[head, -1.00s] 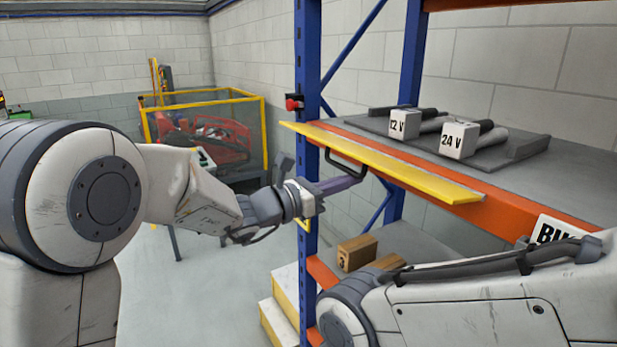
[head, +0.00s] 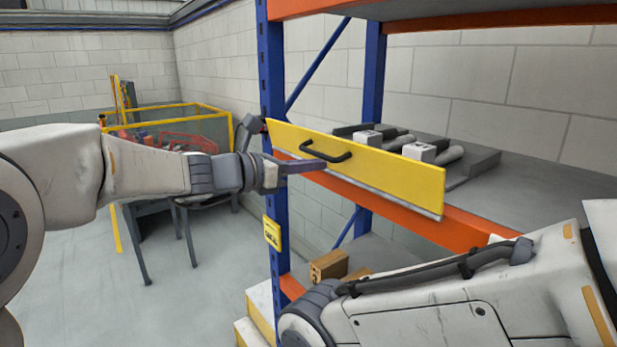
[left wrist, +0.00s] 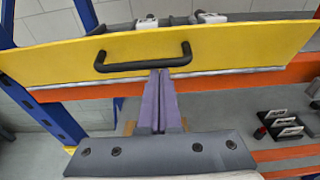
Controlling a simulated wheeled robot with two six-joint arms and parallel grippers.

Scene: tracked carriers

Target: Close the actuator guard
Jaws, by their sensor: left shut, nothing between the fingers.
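The actuator guard is a long yellow panel (head: 385,180) with a black handle (head: 325,152), standing up along the front edge of the orange shelf beam. My left gripper (head: 318,166) is shut and empty, its purple fingers just at the front of the panel below the handle. In the left wrist view the shut fingers (left wrist: 160,85) point at the panel (left wrist: 225,42), their tips just below the handle (left wrist: 142,62); whether they touch it I cannot tell. Behind the panel, two white-boxed actuators (head: 425,152) lie partly hidden on the shelf. My right gripper is out of view.
A blue rack upright (head: 276,220) stands beside my left gripper. Brown boxes (head: 328,265) sit on a lower shelf. A yellow-framed cage (head: 165,112) with red machinery is at the back left. The floor between is clear.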

